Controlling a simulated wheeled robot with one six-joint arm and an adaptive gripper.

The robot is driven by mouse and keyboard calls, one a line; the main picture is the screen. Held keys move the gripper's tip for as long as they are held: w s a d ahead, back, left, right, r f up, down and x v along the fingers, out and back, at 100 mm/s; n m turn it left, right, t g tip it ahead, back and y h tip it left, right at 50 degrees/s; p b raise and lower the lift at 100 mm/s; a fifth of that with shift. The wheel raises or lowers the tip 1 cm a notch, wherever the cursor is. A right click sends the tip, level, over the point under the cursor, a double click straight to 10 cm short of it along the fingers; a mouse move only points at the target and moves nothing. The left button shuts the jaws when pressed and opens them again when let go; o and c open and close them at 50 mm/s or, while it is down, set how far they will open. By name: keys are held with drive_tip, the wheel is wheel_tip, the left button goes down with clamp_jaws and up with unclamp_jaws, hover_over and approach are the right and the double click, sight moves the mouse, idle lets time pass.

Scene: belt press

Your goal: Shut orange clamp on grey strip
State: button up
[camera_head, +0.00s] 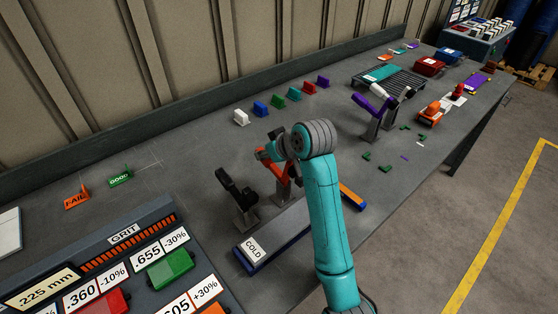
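The orange clamp (279,170) stands on a grey post left of my arm's wrist, its upper part partly hidden by my gripper. My gripper (263,154) is at the top of the orange clamp, overlapping it in the picture; whether it touches the clamp or is open or shut is too small to tell. Below the clamp lies a long grey-topped bar (275,240) with blue sides and a white "COLD" label. My arm hides its middle. I cannot make out a separate grey strip on it.
A black clamp (240,195) stands left of the orange one, and a purple clamp (372,105) stands right. Coloured blocks (276,101) line the back. A labelled grit panel (125,235) is at front left. Small green pieces (385,168) lie on the right.

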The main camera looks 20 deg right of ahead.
drive_tip(key=shift+w+a+f, duration=0.25)
drive_tip(key=shift+a+f, duration=0.2)
drive_tip(key=shift+a, duration=0.05)
drive_tip(key=shift+r, duration=0.1)
drive_tip(key=shift+s+d+r, duration=0.15)
drive_tip(key=shift+r, duration=0.35)
drive_tip(key=shift+c, duration=0.3)
drive_tip(key=shift+r, duration=0.2)
drive_tip(key=shift+s+d+r, duration=0.2)
drive_tip(key=shift+s+r, duration=0.15)
drive_tip(key=shift+s, duration=0.05)
drive_tip(key=shift+s+d+r, duration=0.25)
drive_tip(key=shift+s+d, duration=0.05)
drive_tip(key=shift+s, duration=0.4)
drive_tip(key=shift+s+d+r, duration=0.25)
drive_tip(key=shift+s, duration=0.45)
drive_tip(key=shift+s+d+r, duration=0.15)
drive_tip(key=shift+s+r, duration=0.05)
drive_tip(key=shift+s, duration=0.25)
clamp_jaws()
drive_tip(key=shift+s+d+r, duration=0.2)
drive_tip(key=shift+s+d, duration=0.1)
drive_tip(key=shift+s, duration=0.4)
